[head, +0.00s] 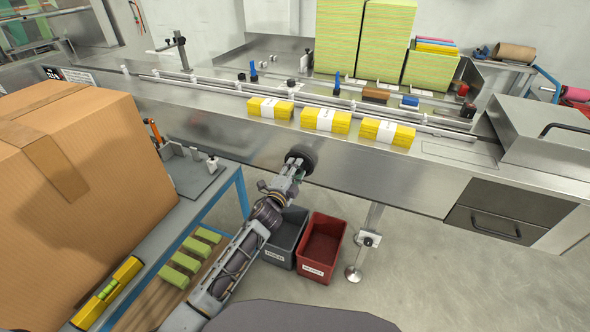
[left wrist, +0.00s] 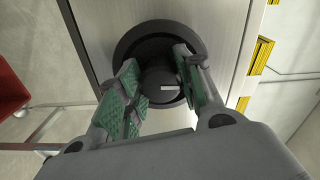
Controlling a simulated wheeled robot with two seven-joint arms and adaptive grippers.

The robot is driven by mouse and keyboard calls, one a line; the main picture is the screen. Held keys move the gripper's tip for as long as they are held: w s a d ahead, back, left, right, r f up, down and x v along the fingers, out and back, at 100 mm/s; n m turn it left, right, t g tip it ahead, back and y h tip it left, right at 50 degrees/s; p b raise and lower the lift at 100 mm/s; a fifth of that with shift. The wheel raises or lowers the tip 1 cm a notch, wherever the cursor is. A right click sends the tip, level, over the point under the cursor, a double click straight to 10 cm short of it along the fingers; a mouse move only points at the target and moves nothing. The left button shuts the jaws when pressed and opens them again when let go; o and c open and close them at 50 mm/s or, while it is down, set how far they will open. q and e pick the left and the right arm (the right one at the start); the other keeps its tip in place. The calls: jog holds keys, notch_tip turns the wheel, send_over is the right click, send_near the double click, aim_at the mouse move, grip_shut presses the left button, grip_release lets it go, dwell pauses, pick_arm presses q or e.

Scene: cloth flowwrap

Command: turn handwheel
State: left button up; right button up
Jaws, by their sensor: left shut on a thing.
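The handwheel (head: 304,155) is a round black wheel on the front face of the steel machine. In the left wrist view the handwheel (left wrist: 126,47) shows as a dark disc with a raised hub and a pale mark on the hub. My left gripper (head: 293,168) is at the handwheel. In the left wrist view, the green-padded fingers of my left gripper (left wrist: 161,88) are on either side of the hub and shut on it. My right gripper is not in view.
A large cardboard box (head: 70,150) stands on the blue-framed bench at left. Three yellow cloth packs (head: 325,121) lie on the conveyor above the handwheel. A grey bin (head: 286,240) and a red bin (head: 321,248) stand on the floor below. A drawer unit (head: 510,209) is at right.

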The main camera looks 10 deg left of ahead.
pick_arm(q)
jog(key=shift+n, duration=0.3)
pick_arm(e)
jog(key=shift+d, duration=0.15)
pick_arm(q)
jog(key=o, duration=1)
jog(key=shift+o, duration=0.2)
jog(key=v, duration=1.2)
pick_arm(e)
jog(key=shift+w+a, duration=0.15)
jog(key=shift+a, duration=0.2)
